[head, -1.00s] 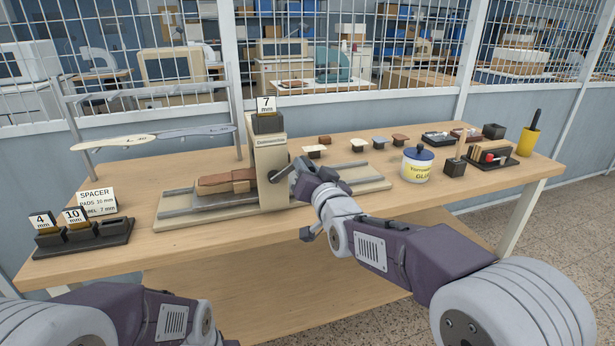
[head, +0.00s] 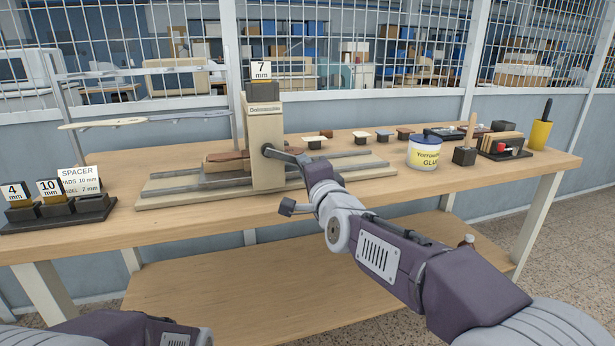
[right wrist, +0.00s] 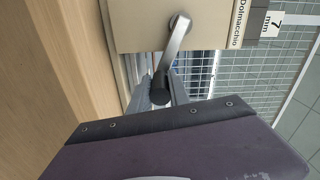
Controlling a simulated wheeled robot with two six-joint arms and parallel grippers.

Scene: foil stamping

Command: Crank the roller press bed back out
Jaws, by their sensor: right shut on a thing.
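The beige roller press (head: 264,150) with a "7 mm" block on top stands on the table. Its bed (head: 345,165) runs out on both sides of the tower. A brown piece (head: 226,157) lies on the bed at the tower's left, its right part hidden by the tower. The crank (head: 282,152) points right and slightly down from its hub; it also shows in the right wrist view (right wrist: 174,48). My right gripper (head: 307,161) is shut on the crank's dark knob (right wrist: 159,88). My left arm shows at the bottom left, its gripper out of view.
Spacer blocks in a dark holder (head: 60,219) and a sign (head: 78,179) stand at left. A glue jar (head: 424,156) and a yellow cup (head: 540,134) stand at right. The table's front strip is clear.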

